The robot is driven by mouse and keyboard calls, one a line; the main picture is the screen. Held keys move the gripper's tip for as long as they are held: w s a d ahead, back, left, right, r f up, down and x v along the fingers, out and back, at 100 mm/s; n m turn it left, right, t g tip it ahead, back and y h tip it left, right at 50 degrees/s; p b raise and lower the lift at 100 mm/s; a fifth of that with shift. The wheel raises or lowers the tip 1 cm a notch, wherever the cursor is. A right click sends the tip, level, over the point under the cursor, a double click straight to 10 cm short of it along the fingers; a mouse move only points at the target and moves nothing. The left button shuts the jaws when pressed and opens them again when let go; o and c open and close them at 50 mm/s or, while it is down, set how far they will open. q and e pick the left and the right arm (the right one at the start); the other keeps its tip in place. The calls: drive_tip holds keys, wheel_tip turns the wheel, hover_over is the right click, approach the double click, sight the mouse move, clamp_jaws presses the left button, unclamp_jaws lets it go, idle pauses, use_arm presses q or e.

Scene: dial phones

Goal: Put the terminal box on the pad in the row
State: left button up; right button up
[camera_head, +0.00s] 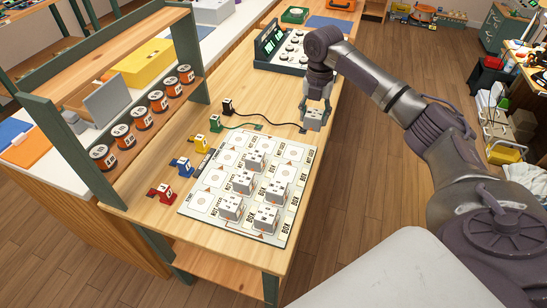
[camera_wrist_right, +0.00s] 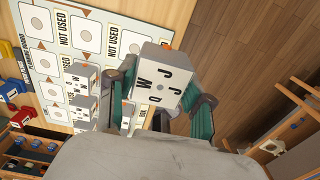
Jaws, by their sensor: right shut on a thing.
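My right gripper (camera_head: 315,104) is shut on a white terminal box (camera_head: 313,123) and holds it beyond the far right corner of the pad board (camera_head: 208,227). In the right wrist view, the held terminal box (camera_wrist_right: 163,82) shows letters such as W and J and sits between the teal fingers of my right gripper (camera_wrist_right: 165,100). The board carries rows of printed pads, some labelled "NOT USED" and "BOX". Several similar boxes (camera_head: 231,206) stand on pads in its nearer right part; pads along its left and far sides are bare. My left gripper is out of view.
A rack of round spools (camera_head: 122,135) stands left. A console (camera_head: 281,48) stands behind. The table's right edge is close.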

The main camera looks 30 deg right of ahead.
drive_tip(key=shift+w+a+f, duration=0.1)
drive_tip(key=shift+a+f, duration=0.1)
drive_tip(key=shift+a, duration=0.15)
drive_tip(key=shift+s+a+f+p, duration=0.3)
drive_tip(key=shift+s+a, duration=0.1)
drive_tip(key=shift+a, duration=0.25)
drive_tip(key=s+a+f, duration=0.1)
drive_tip(key=a, duration=0.1)
drive_tip(key=s+a+f+p, duration=0.1)
drive_tip(key=a, duration=0.2)
drive_tip(key=s+a+f+p, duration=0.1)
drive_tip(key=a+f, duration=0.1)
drive_tip(key=shift+a, duration=0.15)
drive_tip(key=shift+s+a+f, duration=0.15)
drive_tip(key=shift+a+f, duration=0.7)
drive_tip(key=shift+a, duration=0.05)
wheel_tip(320, 180, down, 3)
drive_tip(key=shift+f+p, duration=0.15)
drive_tip(key=shift+p, duration=0.3)
drive_tip(key=shift+f, duration=0.25)
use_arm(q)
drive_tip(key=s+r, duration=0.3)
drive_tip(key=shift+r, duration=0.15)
use_arm(e)
drive_tip(key=shift+f, duration=0.1)
